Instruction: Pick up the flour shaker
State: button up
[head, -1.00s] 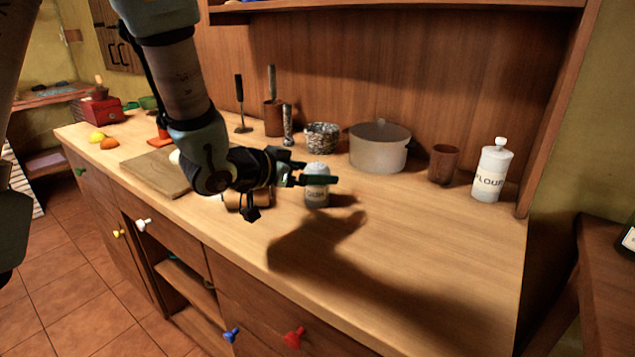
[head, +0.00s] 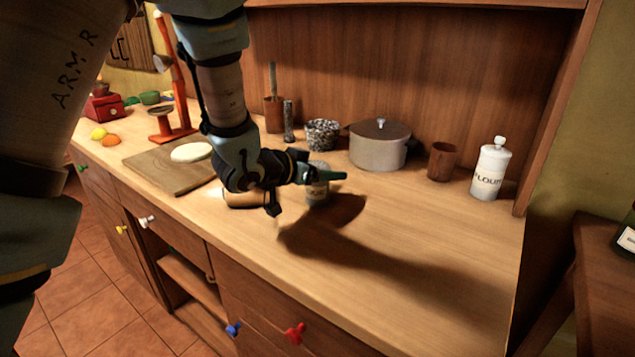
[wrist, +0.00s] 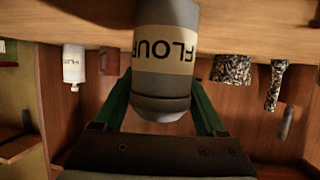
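The flour shaker (wrist: 165,62) is a grey cylinder with a pale band reading FLOUR, upside down in the wrist view. In the head view the shaker (head: 317,192) stands upright on the counter, partly hidden by my gripper (head: 328,176). In the wrist view my gripper (wrist: 163,98) has its green fingers on either side of the shaker, spread apart. Contact with its sides cannot be made out for certain. A larger white canister (head: 491,170), also marked FLOUR, stands at the counter's right end.
Behind the shaker stand a grey lidded pot (head: 378,151), a speckled bowl (head: 322,134), a speckled mill (head: 288,121) and a wooden cup (head: 442,161). A cutting board (head: 165,170) with dough (head: 191,151) lies left. The front right counter (head: 440,240) is clear.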

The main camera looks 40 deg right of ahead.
jog(key=c, duration=1)
jog(key=shift+c, duration=0.2)
jog(key=shift+r, duration=0.1)
